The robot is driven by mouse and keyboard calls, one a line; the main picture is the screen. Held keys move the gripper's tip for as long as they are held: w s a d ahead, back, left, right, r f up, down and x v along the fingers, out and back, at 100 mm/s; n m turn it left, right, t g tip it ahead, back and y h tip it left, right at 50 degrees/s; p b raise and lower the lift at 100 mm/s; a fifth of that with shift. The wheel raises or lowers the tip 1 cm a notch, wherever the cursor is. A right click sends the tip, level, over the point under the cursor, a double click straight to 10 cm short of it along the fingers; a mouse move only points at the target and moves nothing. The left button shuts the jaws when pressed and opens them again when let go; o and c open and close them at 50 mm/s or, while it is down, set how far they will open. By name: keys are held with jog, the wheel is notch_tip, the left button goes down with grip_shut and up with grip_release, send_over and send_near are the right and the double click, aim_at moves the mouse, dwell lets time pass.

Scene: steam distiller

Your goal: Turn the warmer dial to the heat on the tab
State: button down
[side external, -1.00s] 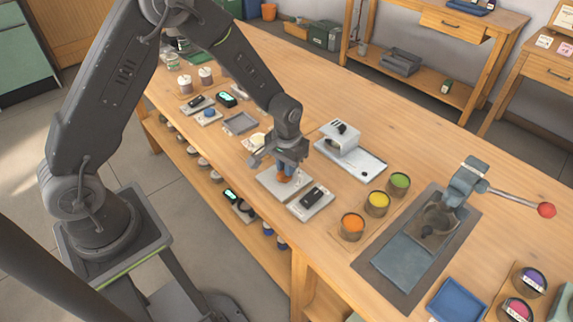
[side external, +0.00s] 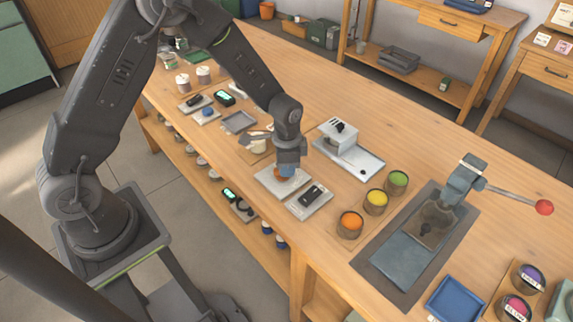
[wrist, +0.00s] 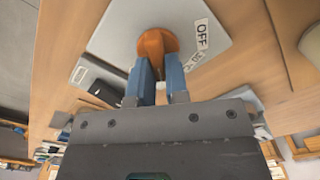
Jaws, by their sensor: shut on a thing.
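The warmer is a pale flat plate (side external: 265,182) on the bench, with an orange dial (wrist: 155,43) on top. My gripper (wrist: 157,64) points down at it, its blue fingers shut on the dial; in the side view my gripper (side external: 285,172) hides most of the dial. In the wrist view, a white label reading OFF (wrist: 202,34) lies on the plate right of the dial. A second label (wrist: 194,60) below it is partly hidden and hard to read. I cannot make out the tab with the heat on it.
A grey plate with a black switch (side external: 312,196) lies close to the warmer's right. A white machine (side external: 338,135) stands behind it. Cups of orange (side external: 350,222), yellow (side external: 376,201) and green (side external: 398,181) stand further right. A lever press (side external: 466,180) is beyond them.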

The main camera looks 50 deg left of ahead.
jog(key=m, duration=0.3)
jog(key=shift+s+d+m, duration=0.1)
jog(key=shift+s+m, duration=0.05)
jog(key=shift+m, duration=0.15)
jog(key=shift+s+m, duration=0.15)
jog(key=shift+m, duration=1.75)
jog(key=c, duration=1.1)
grip_release()
jog(key=shift+d, duration=0.1)
jog(key=shift+r, duration=6.95)
